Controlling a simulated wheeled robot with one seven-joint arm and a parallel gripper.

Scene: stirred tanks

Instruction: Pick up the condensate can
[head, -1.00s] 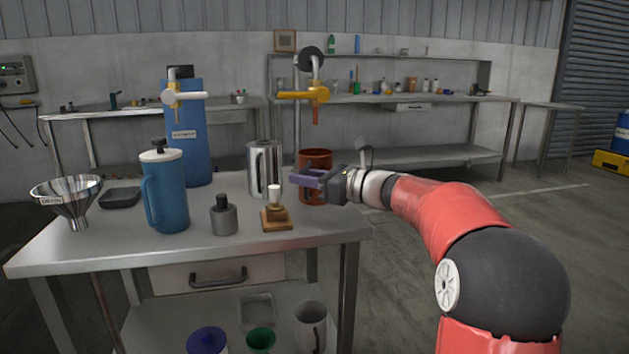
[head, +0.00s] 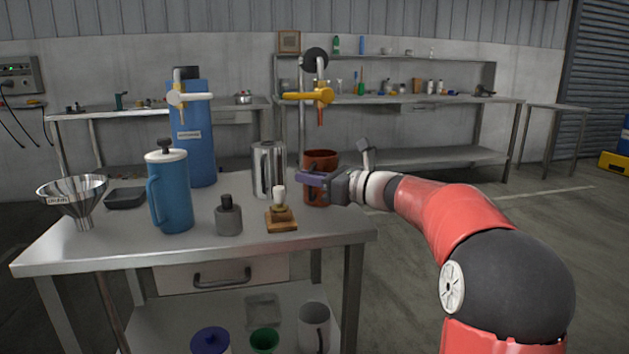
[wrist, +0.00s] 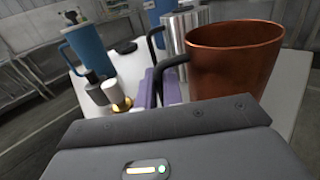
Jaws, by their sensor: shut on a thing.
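The condensate can, which I take to be the copper-coloured open can with a dark handle, stands at the right rear of the steel table in the head view (head: 321,162). It fills the right of the wrist view (wrist: 235,65), upright, its inside visible and its base hidden by my gripper. My gripper (head: 312,180) reaches in from the right, in front of the can. In the wrist view its purple fingers (wrist: 160,88) are closed around the can's dark handle. Whether the base touches the table is not clear.
A steel jug (head: 268,170) stands close left of the can. A yellow-handled tap (head: 318,96) hangs above it. A small wooden-based item (head: 281,218), a grey bottle (head: 228,216), a blue jug (head: 170,195) and a funnel (head: 72,192) share the table (head: 200,250).

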